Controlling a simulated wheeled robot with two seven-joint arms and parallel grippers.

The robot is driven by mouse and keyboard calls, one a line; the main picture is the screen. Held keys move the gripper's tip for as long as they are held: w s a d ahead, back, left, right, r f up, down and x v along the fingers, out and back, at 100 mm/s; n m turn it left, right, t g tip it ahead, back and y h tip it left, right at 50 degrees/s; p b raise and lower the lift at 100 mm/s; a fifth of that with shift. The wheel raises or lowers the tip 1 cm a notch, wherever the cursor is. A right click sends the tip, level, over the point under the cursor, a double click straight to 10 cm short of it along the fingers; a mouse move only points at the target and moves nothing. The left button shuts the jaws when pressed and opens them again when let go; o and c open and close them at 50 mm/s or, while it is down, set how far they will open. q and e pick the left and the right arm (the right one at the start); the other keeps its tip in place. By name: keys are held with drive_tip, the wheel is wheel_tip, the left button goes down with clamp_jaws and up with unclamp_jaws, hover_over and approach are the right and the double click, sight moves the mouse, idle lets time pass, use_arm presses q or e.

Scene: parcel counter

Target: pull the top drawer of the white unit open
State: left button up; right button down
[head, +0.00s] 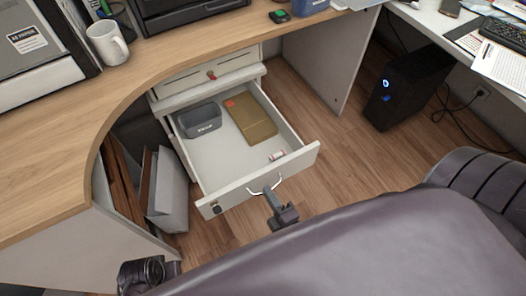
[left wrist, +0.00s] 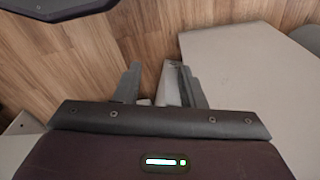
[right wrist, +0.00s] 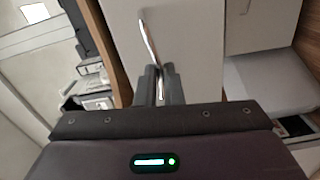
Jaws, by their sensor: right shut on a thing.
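The white unit (head: 208,92) stands under the wooden desk. One of its drawers (head: 295,160) is pulled well out, with its inside visible from above. My right gripper (head: 275,203) is shut on the curved metal handle of that drawer's front. The right wrist view shows the shut fingers (right wrist: 160,82) on the handle (right wrist: 148,38). My left gripper (left wrist: 160,84) is open and empty in the left wrist view. In the head view a dark part of my left arm shows at the bottom left.
The drawer holds a grey box (head: 200,120), a brown flat packet (head: 250,118) and a small roll (head: 277,155). A white mug (head: 107,43) stands on the desk (head: 150,65). A black computer tower (head: 408,90) is at the right. Bare floor lies beside the drawer.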

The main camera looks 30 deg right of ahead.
use_arm(q)
drive_tip(key=shift+a+f, duration=0.1)
drive_tip(key=shift+f, duration=0.55)
use_arm(e)
drive_tip(key=shift+s, duration=0.55)
drive_tip(key=c, duration=1.6)
unclamp_jaws()
drive_tip(key=shift+o, duration=0.2)
use_arm(q)
drive_tip(key=shift+s+f, duration=0.1)
drive_tip(key=shift+f, duration=0.4)
use_arm(e)
drive_tip(key=s, duration=0.7)
drive_tip(key=shift+s+d, duration=0.15)
drive_tip(key=shift+s, duration=0.25)
